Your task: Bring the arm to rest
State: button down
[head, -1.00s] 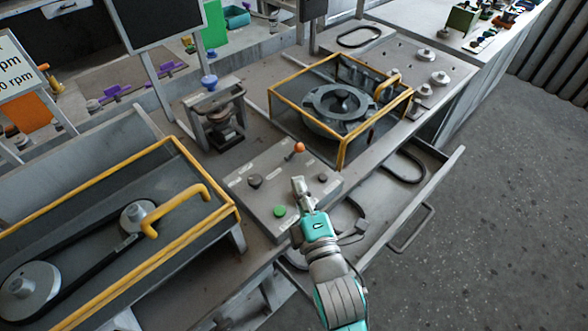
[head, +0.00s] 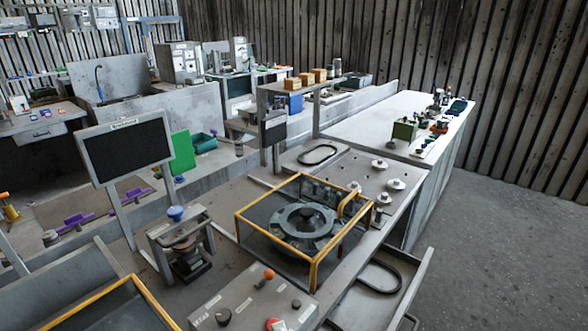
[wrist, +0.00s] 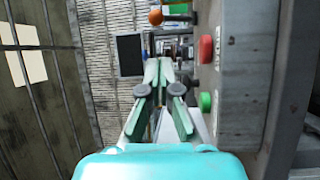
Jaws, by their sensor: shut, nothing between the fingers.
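My gripper (wrist: 158,80) shows only in the wrist view, with its fingers together and nothing between them. Its fingertips point along the control box (wrist: 245,90), which appears at the right of that view with a red button (wrist: 206,49) and a green button (wrist: 205,101). The gripper looks apart from the buttons. In the head view the control box (head: 250,302) is at the bottom edge, with an orange-topped lever (head: 268,274). My arm is out of the head view.
A yellow-framed guard (head: 312,262) surrounds the blower housing (head: 305,225). A press with a blue knob (head: 176,213) stands to its left. An open drawer (head: 385,283) juts out at the right. A dark screen (head: 125,150) stands behind. The floor (head: 500,250) at right is clear.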

jog(key=s+d+f+m+h, duration=0.2)
jog(key=s+d+f+m, duration=0.3)
jog(key=s+d+f, duration=0.25)
jog(key=s+d+m+h, duration=0.2)
jog(key=s+d+m, duration=0.2)
jog(key=s, duration=0.4)
jog(key=s+d+f+m+g+h, duration=0.1)
jog(key=s+d+m+h, duration=0.1)
jog(key=s+d+m, duration=0.3)
jog(key=s+d+f+m+g+h, duration=0.1)
jog(key=s+d+m+h, duration=0.1)
jog(key=s+d+m, duration=0.3)
jog(key=s+m, duration=0.3)
jog(key=s, duration=0.4)
jog(key=shift+f, duration=0.2)
jog(key=shift+a, duration=0.1)
